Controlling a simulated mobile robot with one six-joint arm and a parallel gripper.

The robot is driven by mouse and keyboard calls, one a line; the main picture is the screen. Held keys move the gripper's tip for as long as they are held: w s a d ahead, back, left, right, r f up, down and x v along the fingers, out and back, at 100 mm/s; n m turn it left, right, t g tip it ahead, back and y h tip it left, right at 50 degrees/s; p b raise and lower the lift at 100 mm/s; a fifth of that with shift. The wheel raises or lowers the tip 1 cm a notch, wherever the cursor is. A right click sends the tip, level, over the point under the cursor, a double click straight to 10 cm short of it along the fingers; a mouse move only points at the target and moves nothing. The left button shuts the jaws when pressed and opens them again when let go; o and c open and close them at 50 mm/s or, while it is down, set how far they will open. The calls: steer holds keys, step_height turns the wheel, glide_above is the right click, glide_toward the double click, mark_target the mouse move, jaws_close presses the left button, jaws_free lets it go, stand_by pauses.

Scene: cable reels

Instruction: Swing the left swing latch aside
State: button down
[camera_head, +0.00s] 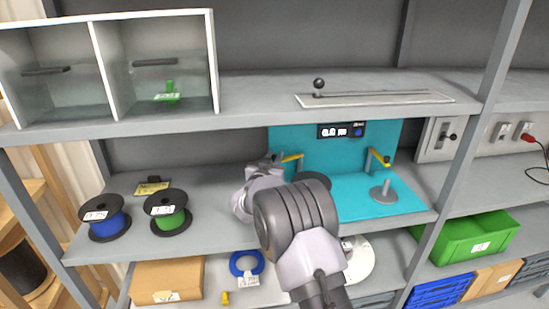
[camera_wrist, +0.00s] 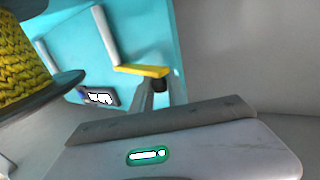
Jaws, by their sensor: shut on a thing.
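The left swing latch (camera_head: 292,158) is a yellow bar on a grey post at the left of the turquoise panel. In the wrist view its yellow bar (camera_wrist: 140,71) runs from the post to a dark knob (camera_wrist: 158,84) at its free end. My gripper (camera_head: 276,160) is at the left end of the bar; in the wrist view its fingers (camera_wrist: 160,92) are closed around the knob. A reel with yellow cable (camera_wrist: 25,65) is close by at left in the wrist view; in the head view only its dark flange (camera_head: 313,180) shows behind my arm.
The right swing latch (camera_head: 379,157) and a grey spindle with a round base (camera_head: 384,194) are at the right of the turquoise station. A small display (camera_head: 341,130) is on the panel. Blue (camera_head: 104,219) and green (camera_head: 168,212) reels stand left on the shelf. The upper shelf (camera_head: 250,115) is overhead.

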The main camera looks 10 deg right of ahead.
stand_by(0.3)
steer(key=b, duration=0.1)
steer(key=s+n+y+b, duration=0.1)
steer(key=b, duration=0.1)
steer(key=shift+d+f+t, duration=0.25)
steer(key=shift+f+t, duration=0.05)
steer(key=shift+f, duration=0.05)
steer(key=shift+s+r+n+y+b, duration=0.3)
steer(key=shift+r+n+y+b, duration=0.1)
steer(key=shift+y+b, duration=0.35)
steer(key=c, duration=1.3)
jaws_free()
steer(key=p+v, duration=0.1)
steer(key=v, duration=1.6)
steer(key=shift+s+f+p, duration=0.2)
steer(key=shift+f+p, duration=0.05)
steer(key=shift+p, duration=0.1)
